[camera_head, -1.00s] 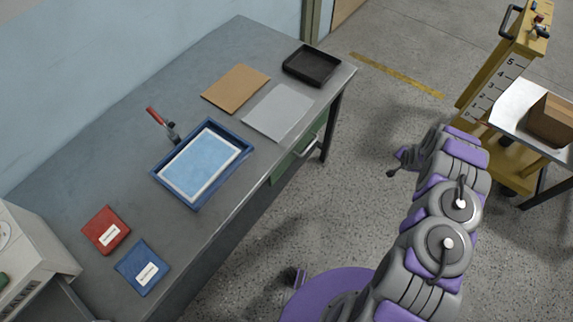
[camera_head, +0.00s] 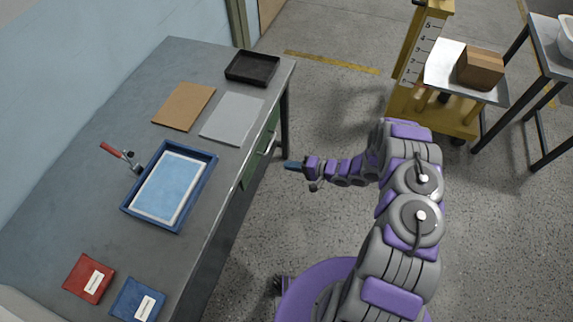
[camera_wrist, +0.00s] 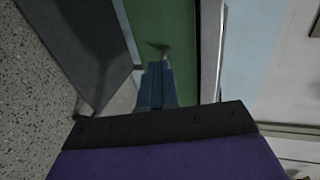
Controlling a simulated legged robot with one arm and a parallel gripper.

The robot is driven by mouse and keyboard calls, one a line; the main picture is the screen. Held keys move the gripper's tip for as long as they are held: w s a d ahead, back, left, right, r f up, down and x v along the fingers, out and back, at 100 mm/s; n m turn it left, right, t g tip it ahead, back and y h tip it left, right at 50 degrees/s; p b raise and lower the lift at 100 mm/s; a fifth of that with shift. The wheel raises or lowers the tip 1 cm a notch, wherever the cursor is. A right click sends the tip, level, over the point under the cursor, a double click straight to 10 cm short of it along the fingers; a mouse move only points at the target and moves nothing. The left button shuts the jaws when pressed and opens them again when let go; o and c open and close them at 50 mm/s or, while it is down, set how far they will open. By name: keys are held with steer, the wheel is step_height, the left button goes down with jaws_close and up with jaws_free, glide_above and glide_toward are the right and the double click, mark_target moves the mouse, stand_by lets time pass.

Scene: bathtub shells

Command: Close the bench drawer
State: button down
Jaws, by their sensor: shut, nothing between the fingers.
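The green drawer front (camera_head: 256,152) shows below the right-hand edge of the grey bench (camera_head: 65,160), with a pale bar handle (camera_head: 268,146). The bench top hides much of it, and I cannot tell how far the drawer stands out. My gripper (camera_head: 287,165) is shut and empty, just right of the drawer front and close to its handle. In the wrist view the blue fingers (camera_wrist: 156,82) are together and point at a green surface (camera_wrist: 195,45). A small dark shape lies just beyond the tips; I cannot tell whether they touch it.
On the bench are a blue-framed tray (camera_head: 172,228), a black tray (camera_head: 252,68), a brown board (camera_head: 184,106) and a grey sheet (camera_head: 232,119). A bench leg (camera_head: 284,108) stands near my gripper. A yellow cart (camera_head: 412,72) stands behind my arm.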

steer(key=b, duration=0.2)
glide_toward(253, 159)
steer(key=a+f, duration=0.1)
steer(key=a, duration=0.1)
steer(key=w+a+f, duration=0.1)
steer(key=a+f, duration=0.1)
steer(key=shift+w+a+f, duration=0.15)
steer(key=shift+w+a, duration=0.1)
steer(key=shift+a, duration=0.1)
steer(key=shift+w+a+r, duration=0.2)
steer(key=shift+w+a, duration=0.05)
steer(key=shift+w, duration=0.15)
steer(key=shift+a+f, duration=0.1)
steer(key=shift+a, duration=0.6)
steer(key=shift+w+a, duration=0.2)
steer(key=shift+a, duration=0.3)
steer(key=shift+w+a, duration=0.25)
steer(key=shift+a, duration=0.2)
steer(key=shift+d, duration=0.15)
steer(key=shift+r, duration=0.2)
steer(key=shift+s, duration=0.1)
